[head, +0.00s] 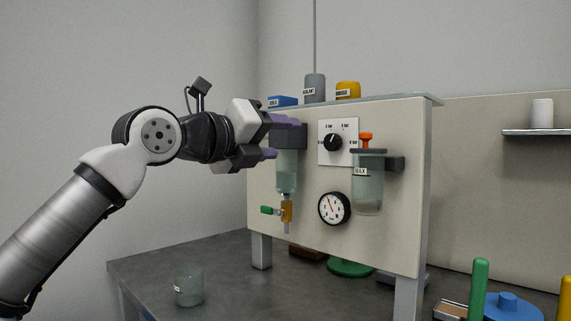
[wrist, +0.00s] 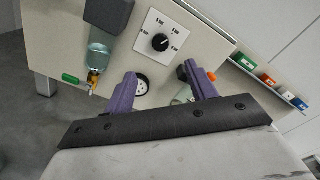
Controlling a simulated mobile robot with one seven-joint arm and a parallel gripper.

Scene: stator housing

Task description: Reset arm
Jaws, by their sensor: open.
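My gripper (head: 270,138) is held out in front of the upper left part of an upright cream panel (head: 390,125) in the head view. In the wrist view its two purple fingers (wrist: 163,88) are spread apart with nothing held between them. The gauge (wrist: 141,86) shows beside the left finger there, partly hidden by it. The right finger partly covers a glass bowl with an orange-topped fitting. I cannot tell whether a finger touches anything.
The panel carries a black knob (head: 333,142), a gauge (head: 334,208), a glass bowl (head: 368,190) and a filter with a green-handled valve (head: 268,210). A clear beaker (head: 189,288) stands on the dark bench (head: 235,275). Containers stand on top; coloured items sit at right.

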